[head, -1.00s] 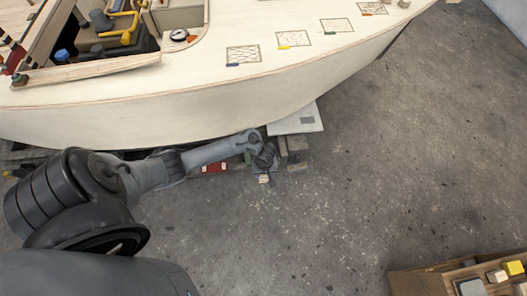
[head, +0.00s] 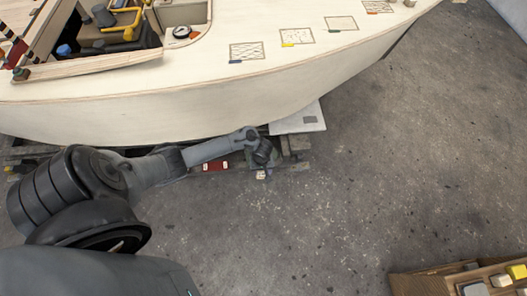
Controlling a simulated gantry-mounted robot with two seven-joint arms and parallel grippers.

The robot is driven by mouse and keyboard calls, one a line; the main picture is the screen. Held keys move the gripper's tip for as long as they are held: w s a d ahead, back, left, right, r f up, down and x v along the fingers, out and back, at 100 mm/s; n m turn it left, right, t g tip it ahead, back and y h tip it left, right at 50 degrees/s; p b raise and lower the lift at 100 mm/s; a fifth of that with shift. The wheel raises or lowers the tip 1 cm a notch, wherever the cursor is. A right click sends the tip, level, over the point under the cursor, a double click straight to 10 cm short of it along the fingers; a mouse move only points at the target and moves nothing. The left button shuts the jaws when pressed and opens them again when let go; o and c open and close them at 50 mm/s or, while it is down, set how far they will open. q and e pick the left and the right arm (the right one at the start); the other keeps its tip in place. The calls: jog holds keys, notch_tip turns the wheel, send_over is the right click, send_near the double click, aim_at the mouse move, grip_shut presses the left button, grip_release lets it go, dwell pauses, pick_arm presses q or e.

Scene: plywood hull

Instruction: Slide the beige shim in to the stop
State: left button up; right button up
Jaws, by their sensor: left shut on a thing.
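My left gripper (head: 263,160) is small in the head view, low beside the hull's near side. It is shut on a small beige piece, which looks like the beige shim (head: 261,175); its tip shows just below the fingers. The plywood hull (head: 200,112) fills the top left, above and behind the gripper. Dark support timbers (head: 298,143) lie under its near edge, right beside the gripper. The slot and the stop are hidden or too small to make out. My right gripper is not in view.
A pale board (head: 297,120) with a dark patch sticks out from under the hull. A red item (head: 215,166) lies beneath my left forearm. A wooden crate (head: 435,272) of small blocks stands at bottom right. The concrete floor (head: 350,190) between is clear.

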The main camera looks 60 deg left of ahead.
pick_arm(q)
jog(key=shift+s+a+f+b, duration=0.1)
jog(key=shift+a+f+b, duration=0.75)
jog(key=shift+a+f, duration=0.7)
jog(key=a+f+b, duration=0.4)
jog(key=a+f, duration=0.1)
jog(key=a, duration=0.1)
jog(key=shift+s+f, duration=0.15)
jog(key=shift+s, duration=0.15)
dwell(0.4)
jog(key=shift+w+a, duration=0.1)
jog(key=shift+a, duration=0.05)
